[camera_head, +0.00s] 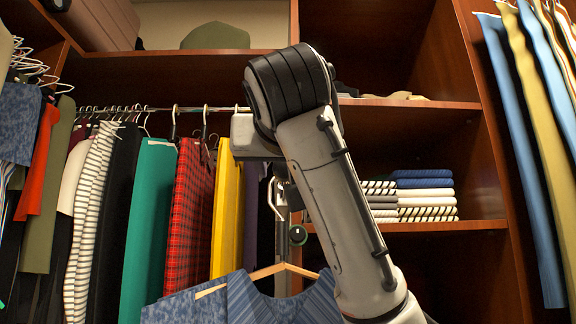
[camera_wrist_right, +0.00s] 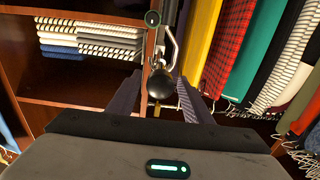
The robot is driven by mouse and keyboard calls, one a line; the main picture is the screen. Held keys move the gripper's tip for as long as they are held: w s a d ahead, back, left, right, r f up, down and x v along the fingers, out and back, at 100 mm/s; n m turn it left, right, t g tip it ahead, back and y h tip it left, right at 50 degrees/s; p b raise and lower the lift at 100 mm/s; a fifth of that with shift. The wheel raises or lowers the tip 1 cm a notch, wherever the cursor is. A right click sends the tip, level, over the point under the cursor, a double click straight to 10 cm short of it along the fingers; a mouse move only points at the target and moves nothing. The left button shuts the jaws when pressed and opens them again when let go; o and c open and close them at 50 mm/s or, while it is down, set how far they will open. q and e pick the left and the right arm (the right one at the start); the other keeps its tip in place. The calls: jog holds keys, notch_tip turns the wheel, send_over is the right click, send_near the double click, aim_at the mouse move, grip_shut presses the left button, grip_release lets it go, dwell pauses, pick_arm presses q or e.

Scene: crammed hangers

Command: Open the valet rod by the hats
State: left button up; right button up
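In the right wrist view, a round black knob (camera_wrist_right: 160,82) sits between the fingers of my right gripper (camera_wrist_right: 159,86). The fingers are open, with a small gap on each side of the knob. In the head view, my right gripper (camera_head: 281,172) is mostly hidden behind my wrist. The metal bracket (camera_head: 275,198) and the disc (camera_head: 298,235) show below it. A green hat (camera_head: 216,37) rests on the upper shelf. My left gripper is not in view.
Hanging clothes, including a red plaid piece (camera_head: 188,215) and a yellow one (camera_head: 226,220), crowd the rail left of my right arm. Folded clothes (camera_head: 424,192) fill a shelf on the right. A blue garment on a hanger (camera_head: 250,300) hangs below the gripper.

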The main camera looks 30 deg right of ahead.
pick_arm(q)
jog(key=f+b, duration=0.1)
jog(key=b, duration=0.1)
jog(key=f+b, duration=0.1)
jog(key=b, duration=0.1)
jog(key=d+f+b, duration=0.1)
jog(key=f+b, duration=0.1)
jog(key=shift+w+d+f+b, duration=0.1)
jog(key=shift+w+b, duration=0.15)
jog(key=shift+b, duration=0.15)
pick_arm(e)
jog(key=v, duration=1)
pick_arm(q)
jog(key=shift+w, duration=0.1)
pick_arm(e)
jog(key=shift+s, duration=0.15)
jog(key=shift+a, duration=0.1)
